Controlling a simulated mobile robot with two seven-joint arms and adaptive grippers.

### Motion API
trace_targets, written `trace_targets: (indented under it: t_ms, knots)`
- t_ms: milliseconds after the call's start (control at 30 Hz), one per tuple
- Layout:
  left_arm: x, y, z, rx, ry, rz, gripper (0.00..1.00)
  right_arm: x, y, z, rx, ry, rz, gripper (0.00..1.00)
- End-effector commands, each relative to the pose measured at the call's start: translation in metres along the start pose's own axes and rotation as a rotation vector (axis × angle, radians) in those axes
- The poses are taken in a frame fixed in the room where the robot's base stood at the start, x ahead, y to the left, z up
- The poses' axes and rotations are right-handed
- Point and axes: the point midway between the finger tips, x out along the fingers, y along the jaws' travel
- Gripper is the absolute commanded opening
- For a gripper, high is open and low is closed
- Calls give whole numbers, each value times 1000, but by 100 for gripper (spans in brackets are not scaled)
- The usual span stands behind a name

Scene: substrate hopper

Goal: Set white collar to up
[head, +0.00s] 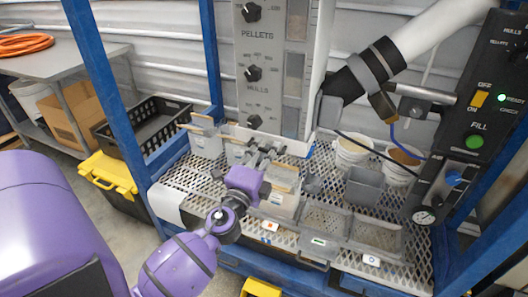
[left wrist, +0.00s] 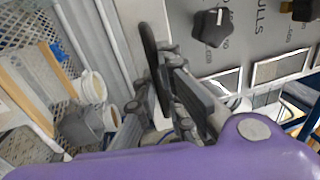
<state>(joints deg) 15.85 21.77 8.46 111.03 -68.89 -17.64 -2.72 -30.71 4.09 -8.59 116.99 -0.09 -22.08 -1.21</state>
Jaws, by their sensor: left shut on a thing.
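A pale band that looks like the white collar (head: 293,148) runs around the lower end of the grey hopper panel (head: 266,85), just above the perforated deck. My left gripper (head: 262,155) is at this lower end, in front of it, and is shut on it. The fingers hide the contact itself. In the left wrist view my gripper (left wrist: 180,95) shows its dark fingers close together beside the panel and a long black curved piece. The collar is not clear in that view. My right gripper is not in view.
Blue posts (head: 105,75) frame the station. White buckets (head: 350,152), a grey scoop-like bin (head: 364,186) and trays (head: 375,233) stand on the perforated deck (head: 190,180). A black knob (head: 254,121) sits close above my gripper. A control box (head: 485,100) is at right.

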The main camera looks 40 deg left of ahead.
Motion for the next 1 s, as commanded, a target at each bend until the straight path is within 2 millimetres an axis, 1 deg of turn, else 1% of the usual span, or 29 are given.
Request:
trace_targets:
  t_ms: [33, 133, 267, 300, 333, 833, 933, 1000]
  knots:
    - [2, -9, 0, 1, -1, -12, 0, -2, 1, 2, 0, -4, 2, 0]
    - [2, -7, 0, 2, -1, -12, 0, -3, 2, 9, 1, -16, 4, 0]
    - [2, -8, 0, 2, -1, -14, 0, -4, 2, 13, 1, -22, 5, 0]
    - [2, -8, 0, 2, -1, -14, 13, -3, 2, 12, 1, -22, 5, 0]
    - [2, -8, 0, 2, -1, -14, 17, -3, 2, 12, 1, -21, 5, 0]
    - [1, -4, 0, 1, 0, -7, 17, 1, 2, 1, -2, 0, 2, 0]
    - [-4, -3, 0, 0, -1, -6, 17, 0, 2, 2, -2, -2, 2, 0]
    - [-12, -2, 0, -1, -1, -5, 17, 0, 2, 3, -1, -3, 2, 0]
